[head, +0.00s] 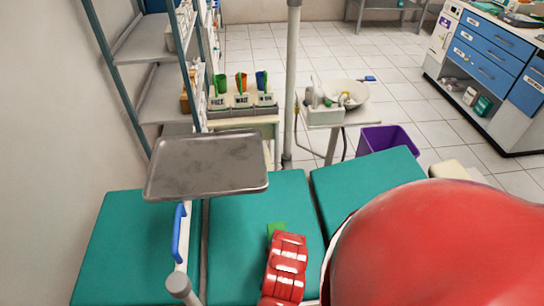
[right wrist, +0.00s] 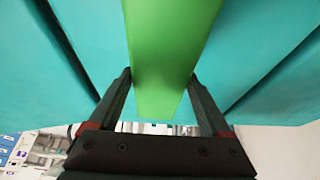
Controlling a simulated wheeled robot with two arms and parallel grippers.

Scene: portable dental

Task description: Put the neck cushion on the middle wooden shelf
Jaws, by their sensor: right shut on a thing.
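The neck cushion, a long green block, runs up the middle of the right wrist view (right wrist: 165,45). My right gripper (right wrist: 161,82) is shut on it, with one dark finger along each side. In the head view only a small green corner of the cushion (head: 277,229) shows over the teal chair; my red arm hides the rest and the fingers. I cannot tell whether the cushion touches the chair. A rack with grey-looking shelves (head: 162,98) stands at the upper left; I cannot make out which shelf is the middle wooden one. My left gripper is not in view.
The teal dental chair (head: 135,245) spans the front. A metal tray (head: 207,165) overhangs it, between the cushion and the rack. A pole (head: 291,90), a side stand with a basin (head: 345,95) and a purple bin (head: 388,138) stand behind.

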